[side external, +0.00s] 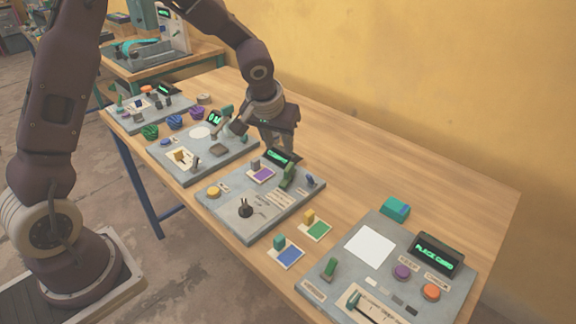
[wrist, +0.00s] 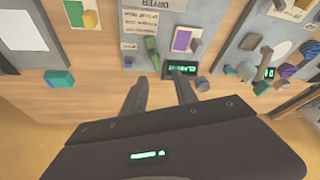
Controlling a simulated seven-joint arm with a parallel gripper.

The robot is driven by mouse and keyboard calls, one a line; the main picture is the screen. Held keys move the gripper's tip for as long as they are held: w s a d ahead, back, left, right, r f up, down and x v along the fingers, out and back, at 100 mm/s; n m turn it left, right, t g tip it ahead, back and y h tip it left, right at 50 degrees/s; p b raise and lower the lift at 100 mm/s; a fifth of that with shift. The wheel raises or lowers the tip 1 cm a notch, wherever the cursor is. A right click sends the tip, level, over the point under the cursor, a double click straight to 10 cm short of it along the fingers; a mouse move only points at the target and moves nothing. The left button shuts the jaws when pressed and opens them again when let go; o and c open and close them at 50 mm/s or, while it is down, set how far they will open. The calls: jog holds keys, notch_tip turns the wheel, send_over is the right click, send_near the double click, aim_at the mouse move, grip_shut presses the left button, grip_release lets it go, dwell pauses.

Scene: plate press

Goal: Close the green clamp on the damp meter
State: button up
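The middle grey panel (side external: 222,207) carries a dark display with green text (side external: 278,157), which seems to read "CLAMP IT". The green clamp (side external: 287,176) stands beside that display as a raised, tilted lever. In the wrist view the green clamp (wrist: 152,50) is just left of the display (wrist: 182,68). My gripper (side external: 272,150) is above the panel's back edge, close to the display and apart from the clamp. In the wrist view the two fingers of my gripper (wrist: 162,82) are spread with nothing between them. I cannot tell whether a fingertip touches the display.
A purple card (side external: 263,175) and a small blue part (side external: 309,180) are near the clamp. A black knob (side external: 245,208) is at the panel's front. Another panel with a "PLACE CARD" display (side external: 435,252) is at right. Bare wood (side external: 390,165) lies behind, before the yellow wall.

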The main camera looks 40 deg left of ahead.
aim_at(289, 167)
jog(key=x, duration=0.7)
jog(key=d+x, duration=0.1)
jog(key=x, duration=0.2)
jog(key=shift+w+a+f, duration=0.1)
jog(key=shift+w+f, duration=0.15)
jog(key=shift+f, duration=0.15)
grip_shut()
